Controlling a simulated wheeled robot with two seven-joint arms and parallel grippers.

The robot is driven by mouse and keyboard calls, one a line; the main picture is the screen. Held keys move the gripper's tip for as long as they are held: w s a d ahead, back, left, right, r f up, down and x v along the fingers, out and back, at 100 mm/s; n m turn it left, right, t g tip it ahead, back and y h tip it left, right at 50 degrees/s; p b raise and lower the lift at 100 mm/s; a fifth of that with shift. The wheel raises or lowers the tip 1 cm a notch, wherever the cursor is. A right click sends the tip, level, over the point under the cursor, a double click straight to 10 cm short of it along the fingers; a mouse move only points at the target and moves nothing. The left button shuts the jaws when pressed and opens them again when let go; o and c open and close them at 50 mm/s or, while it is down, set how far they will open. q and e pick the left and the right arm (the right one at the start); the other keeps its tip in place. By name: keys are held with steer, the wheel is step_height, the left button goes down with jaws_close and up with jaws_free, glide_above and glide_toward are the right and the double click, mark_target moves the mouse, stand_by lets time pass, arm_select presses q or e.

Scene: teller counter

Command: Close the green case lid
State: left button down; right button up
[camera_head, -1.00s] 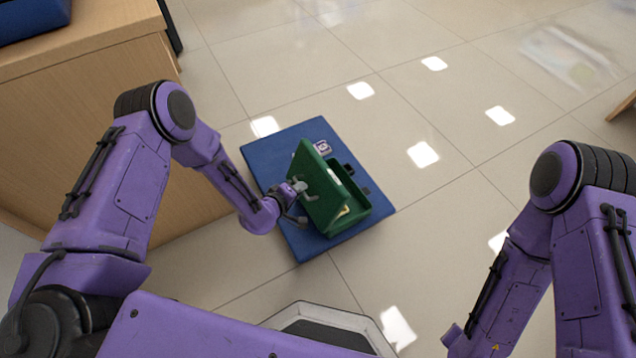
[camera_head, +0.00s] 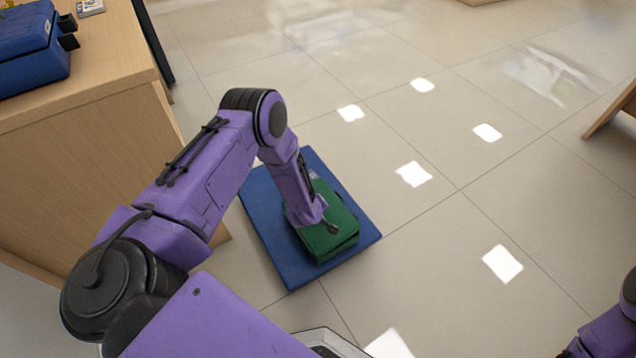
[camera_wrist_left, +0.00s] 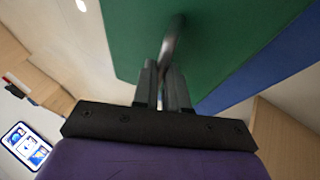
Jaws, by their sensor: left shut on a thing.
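The green case (camera_head: 345,240) sits on the blue mat (camera_head: 265,215), partly hidden under my left arm in the head view. Its lid lies down over the base and looks flat. My left gripper (camera_head: 324,222) is over the lid. In the left wrist view, my left gripper (camera_wrist_left: 165,92) is shut on the grey lid handle (camera_wrist_left: 173,38), which stands out from the green lid (camera_wrist_left: 225,40). The far part of the case is hidden by my arm. My right gripper is out of view.
A wooden counter (camera_head: 110,180) stands on the left, with a blue case (camera_head: 30,50) and a small pale device (camera_head: 90,7) on top. The tiled floor (camera_head: 440,240) right of the mat is clear. A wooden edge (camera_head: 612,108) shows at far right.

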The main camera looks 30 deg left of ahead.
arm_select(q)
steer(key=shift+w+d+f+b, duration=0.25)
steer(key=shift+w+f+b, duration=0.1)
steer(key=shift+w+f, duration=0.2)
steer(key=shift+w+d+f+b, duration=0.2)
steer(key=shift+w+f+b, duration=0.2)
steer(key=shift+w, duration=0.1)
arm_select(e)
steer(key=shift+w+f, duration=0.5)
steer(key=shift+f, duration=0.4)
arm_select(q)
steer(key=c, duration=1.2)
jaws_free()
steer(key=shift+d+f, duration=0.1)
steer(key=shift+o, duration=0.2)
steer(key=p+v, duration=0.3)
steer(key=v, duration=0.7)
steer(key=shift+s+r+p, duration=0.15)
steer(key=shift+r+p, duration=0.1)
steer(key=shift+p, duration=0.1)
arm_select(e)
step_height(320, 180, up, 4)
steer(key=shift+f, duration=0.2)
